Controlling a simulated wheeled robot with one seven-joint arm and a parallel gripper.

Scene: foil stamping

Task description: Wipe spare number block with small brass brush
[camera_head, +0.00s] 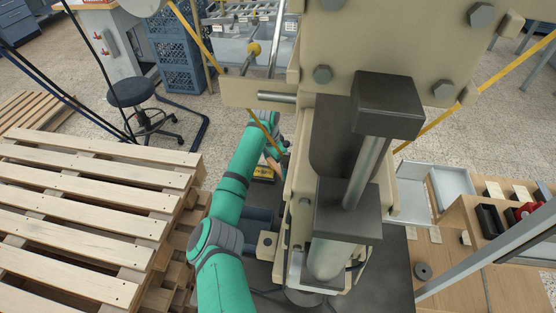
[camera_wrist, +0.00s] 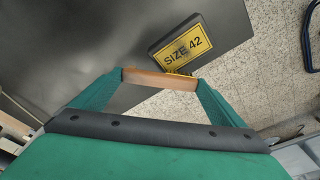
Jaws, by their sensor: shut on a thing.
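The small brush shows in the wrist view as a wooden handle (camera_wrist: 150,78) lying crosswise between my fingertips. My gripper (camera_wrist: 160,80) is shut on it. The brush's bristles are mostly hidden behind the handle. Just beyond the handle is the number block (camera_wrist: 186,43), a dark block with a yellow face reading "SIZE 42". Its lower edge is close to the handle; I cannot tell whether the bristles touch it. In the head view, the yellow face of the block (camera_head: 264,172) shows below my gripper (camera_head: 275,156), beside the press.
The beige press (camera_head: 300,215) stands close to the right of my arm. The dark bench top (camera_wrist: 90,30) lies under the block, with speckled floor beyond its edge. Stacked wooden pallets (camera_head: 90,205) are at the left. A wooden table (camera_head: 500,285) with small bins is at the right.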

